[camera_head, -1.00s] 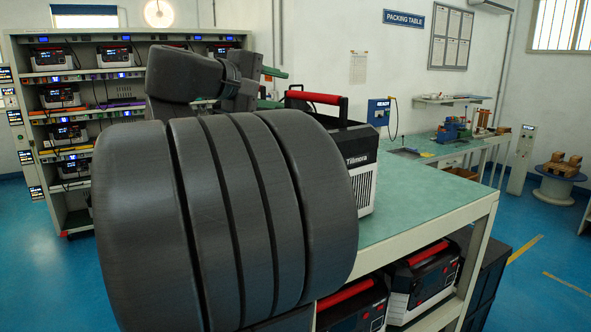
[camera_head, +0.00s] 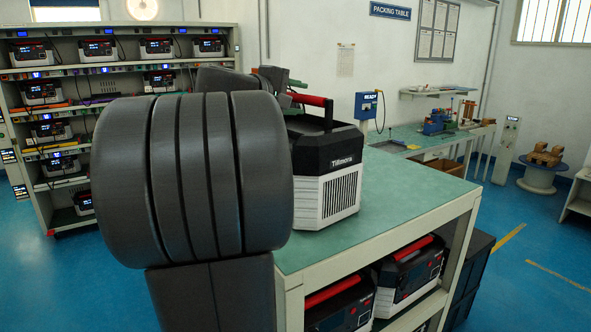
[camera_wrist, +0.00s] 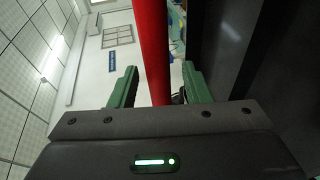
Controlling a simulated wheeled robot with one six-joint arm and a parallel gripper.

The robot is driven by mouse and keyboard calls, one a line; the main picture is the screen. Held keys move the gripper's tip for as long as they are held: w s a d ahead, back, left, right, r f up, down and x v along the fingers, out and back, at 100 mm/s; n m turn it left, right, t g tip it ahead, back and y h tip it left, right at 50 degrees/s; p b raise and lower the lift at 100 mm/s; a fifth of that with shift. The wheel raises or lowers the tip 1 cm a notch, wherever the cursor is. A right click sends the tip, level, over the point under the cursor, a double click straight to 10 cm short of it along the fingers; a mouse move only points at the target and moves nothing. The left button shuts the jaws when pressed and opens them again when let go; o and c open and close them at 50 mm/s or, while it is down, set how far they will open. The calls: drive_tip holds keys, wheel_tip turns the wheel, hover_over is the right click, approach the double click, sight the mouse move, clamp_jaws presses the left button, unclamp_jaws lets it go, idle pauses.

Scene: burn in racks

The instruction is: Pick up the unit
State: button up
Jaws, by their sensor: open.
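The unit (camera_head: 327,175) is a black and white box with a red-topped carry handle (camera_head: 306,99). It stands upright on the green top of the bench (camera_head: 395,205). My gripper (camera_head: 294,88) is behind my dark arm link, at the height of the handle. In the wrist view the green fingers of my gripper (camera_wrist: 158,88) are open, one on each side of the red handle bar (camera_wrist: 153,50). The bar runs between them with a gap on both sides. The unit's dark body fills the right of the wrist view.
More units (camera_head: 410,265) sit on the shelf under the bench top. A rack (camera_head: 112,52) of several units stands at the back left. A packing table (camera_head: 440,140) with tools is at the back right. The bench top right of the unit is clear.

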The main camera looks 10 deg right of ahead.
drive_tip(key=shift+c, duration=0.2)
clamp_jaws()
idle(1.1)
drive_tip(key=shift+r, duration=0.25)
